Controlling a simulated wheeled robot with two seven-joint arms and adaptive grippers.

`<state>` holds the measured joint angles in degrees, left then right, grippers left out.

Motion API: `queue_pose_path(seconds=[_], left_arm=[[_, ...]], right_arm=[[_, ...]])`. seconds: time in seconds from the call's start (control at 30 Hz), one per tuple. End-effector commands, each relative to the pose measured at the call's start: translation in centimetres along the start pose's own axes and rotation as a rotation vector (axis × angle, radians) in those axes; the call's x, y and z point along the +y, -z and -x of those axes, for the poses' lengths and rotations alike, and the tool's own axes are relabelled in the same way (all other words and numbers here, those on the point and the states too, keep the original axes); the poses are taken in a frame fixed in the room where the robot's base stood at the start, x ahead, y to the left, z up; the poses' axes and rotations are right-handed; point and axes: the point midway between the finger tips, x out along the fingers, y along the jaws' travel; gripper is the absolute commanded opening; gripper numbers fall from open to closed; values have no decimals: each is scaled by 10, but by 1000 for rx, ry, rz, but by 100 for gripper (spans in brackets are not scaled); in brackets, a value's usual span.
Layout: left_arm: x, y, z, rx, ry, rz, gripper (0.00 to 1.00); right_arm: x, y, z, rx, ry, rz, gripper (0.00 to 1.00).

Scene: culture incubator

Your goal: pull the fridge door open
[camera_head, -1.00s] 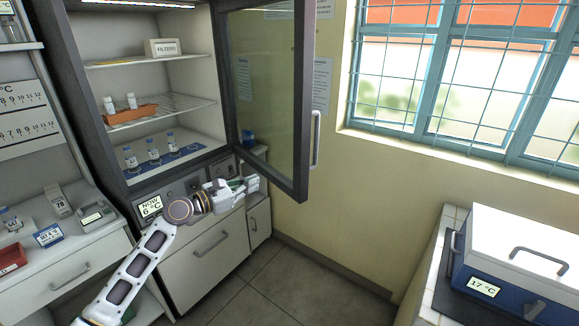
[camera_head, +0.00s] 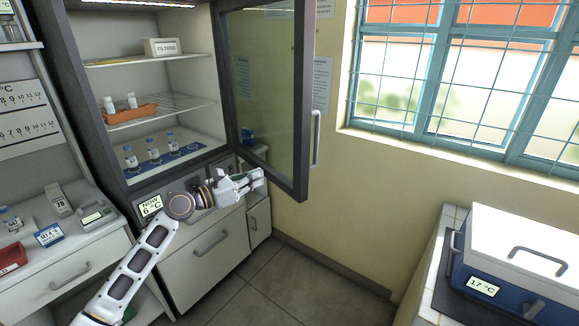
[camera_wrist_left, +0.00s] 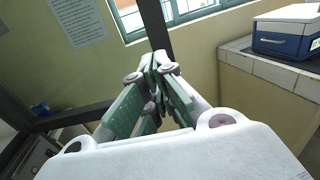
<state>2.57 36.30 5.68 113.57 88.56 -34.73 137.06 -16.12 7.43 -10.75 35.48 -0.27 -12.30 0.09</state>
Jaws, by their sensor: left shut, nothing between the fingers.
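The fridge door (camera_head: 270,85), a glass panel in a dark frame, stands swung wide open to the right of the fridge cabinet (camera_head: 98,120). Its grey vertical handle (camera_head: 316,140) is on the outer side of the door's free edge. My left gripper (camera_head: 262,174) is in front of the lower part of the doorway, near the door's bottom edge and left of the handle. It is shut and holds nothing. In the left wrist view its fingertips (camera_wrist_left: 158,58) meet in front of the dark door frame (camera_wrist_left: 157,25). My right gripper is out of view.
Inside the fridge are a FILTERS box (camera_head: 162,47), an orange rack (camera_head: 130,115) and several vials (camera_head: 153,150). A blue and white cooler box (camera_head: 515,262) stands on a tiled counter at right. The floor (camera_head: 290,285) between is clear.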

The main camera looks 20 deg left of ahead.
Motion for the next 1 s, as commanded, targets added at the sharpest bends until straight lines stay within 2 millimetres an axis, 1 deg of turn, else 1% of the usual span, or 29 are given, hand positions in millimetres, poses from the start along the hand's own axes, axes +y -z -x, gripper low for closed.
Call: queue_pose_path(seconds=[0.47,1.0], left_arm=[[0,-1,-37,-2,0,0,0],[0,-1,-82,-2,0,0,0]], right_arm=[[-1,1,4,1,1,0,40],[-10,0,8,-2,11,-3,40]])
